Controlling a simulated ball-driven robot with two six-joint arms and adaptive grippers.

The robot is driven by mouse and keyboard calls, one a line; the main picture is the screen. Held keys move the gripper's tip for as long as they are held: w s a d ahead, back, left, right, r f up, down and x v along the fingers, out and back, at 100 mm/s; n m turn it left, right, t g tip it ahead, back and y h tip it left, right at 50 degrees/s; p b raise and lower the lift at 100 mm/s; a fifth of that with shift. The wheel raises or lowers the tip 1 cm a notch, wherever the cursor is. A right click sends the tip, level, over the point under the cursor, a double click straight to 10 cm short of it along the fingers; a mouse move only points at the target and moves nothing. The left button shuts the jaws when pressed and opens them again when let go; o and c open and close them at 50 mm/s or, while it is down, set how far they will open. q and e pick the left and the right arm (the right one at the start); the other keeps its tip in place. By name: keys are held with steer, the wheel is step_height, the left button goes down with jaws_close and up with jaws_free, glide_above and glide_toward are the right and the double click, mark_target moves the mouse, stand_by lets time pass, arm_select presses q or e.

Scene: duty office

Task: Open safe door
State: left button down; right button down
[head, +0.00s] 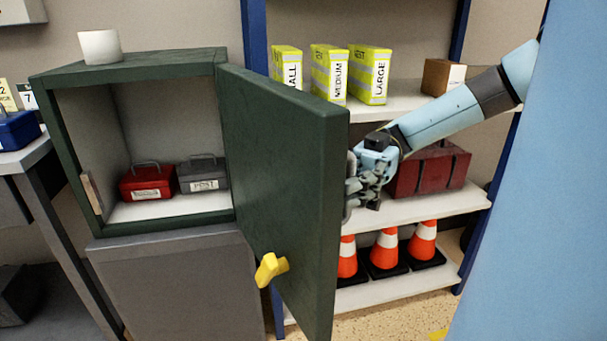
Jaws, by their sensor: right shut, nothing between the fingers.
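The dark green safe (160,228) stands on a grey cabinet at the left. Its door (280,170) is swung wide open toward me on its right side, and the inside is in plain view. A yellow handle (270,269) sits low on the door. Inside the safe are a red box (147,182) and a grey box (202,175), each with a top handle. My right gripper (353,190) is shut and empty at the door's far right edge, partly hidden behind it. I cannot tell whether it touches the door. My left gripper is not in view.
A white cup (99,46) stands on the safe. Shelves behind the door hold yellow boxes (329,73), a dark red case (432,172) and orange cones (388,249). A table with a blue box (18,131) is at the left. A blue surface fills the right side.

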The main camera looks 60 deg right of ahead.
steer(key=shift+d, duration=0.4)
steer(key=c, duration=1.6)
jaws_free()
steer(key=shift+w, duration=0.1)
steer(key=d, duration=0.7)
steer(key=shift+s+d, duration=0.2)
steer(key=shift+s, duration=0.1)
steer(key=shift+f, duration=0.1)
